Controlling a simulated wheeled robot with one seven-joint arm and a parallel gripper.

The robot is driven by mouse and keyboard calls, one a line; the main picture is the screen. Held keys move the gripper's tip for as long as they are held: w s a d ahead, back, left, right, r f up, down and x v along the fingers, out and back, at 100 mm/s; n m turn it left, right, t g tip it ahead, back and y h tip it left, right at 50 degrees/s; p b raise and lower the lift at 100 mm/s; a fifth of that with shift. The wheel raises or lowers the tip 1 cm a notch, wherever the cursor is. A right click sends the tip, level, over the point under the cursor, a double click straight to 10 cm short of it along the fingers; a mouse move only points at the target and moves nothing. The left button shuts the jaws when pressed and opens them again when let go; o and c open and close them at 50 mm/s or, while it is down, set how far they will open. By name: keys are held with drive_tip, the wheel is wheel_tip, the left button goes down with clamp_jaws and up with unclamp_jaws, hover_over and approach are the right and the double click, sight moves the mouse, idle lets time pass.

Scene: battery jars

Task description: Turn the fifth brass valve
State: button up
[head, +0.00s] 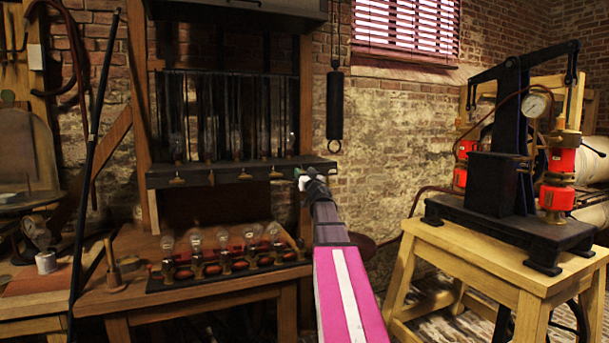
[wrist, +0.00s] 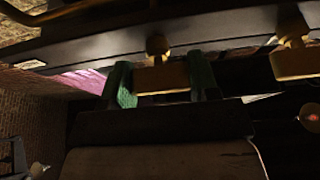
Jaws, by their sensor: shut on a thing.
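A row of brass valves hangs along the front of a dark shelf bar (head: 230,172) in the head view. My gripper (head: 304,181) is at the right end of this row, on the rightmost valve, which it mostly hides. In the wrist view my gripper's two green fingers (wrist: 162,80) stand on either side of a brass valve handle (wrist: 162,77) and are shut on it. The handle looks roughly level along the bar. A neighbouring brass valve (wrist: 293,62) sits free at the right of the wrist view.
Glass bulbs (head: 221,237) stand in a row on a board on the wooden bench (head: 200,296) below. A black pump with a gauge (head: 508,170) stands on a wooden stand at the right. A dark cylinder (head: 335,105) hangs on the wall just right of the rack.

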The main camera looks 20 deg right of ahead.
drive_tip(key=shift+n, duration=0.4)
drive_tip(key=n+y, duration=0.2)
drive_tip(key=n, duration=0.1)
drive_tip(key=n+y, duration=0.1)
drive_tip(key=n, duration=0.2)
drive_tip(key=shift+n+g+y, duration=0.3)
drive_tip(key=shift+g+y, duration=0.1)
drive_tip(key=n+g+y, duration=0.1)
drive_tip(key=n, duration=0.2)
drive_tip(key=n+y, duration=0.1)
drive_tip(key=n, duration=0.2)
drive_tip(key=shift+g, duration=0.4)
drive_tip(key=n+g, duration=0.1)
drive_tip(key=n, duration=0.1)
drive_tip(key=n+g+y, duration=0.1)
drive_tip(key=n, duration=0.2)
drive_tip(key=shift+f+n+g, duration=0.1)
drive_tip(key=shift+n+g, duration=0.6)
drive_tip(key=shift+n, duration=1.3)
drive_tip(key=shift+a, duration=0.1)
drive_tip(key=o, duration=0.9)
drive_tip(key=shift+s, duration=0.15)
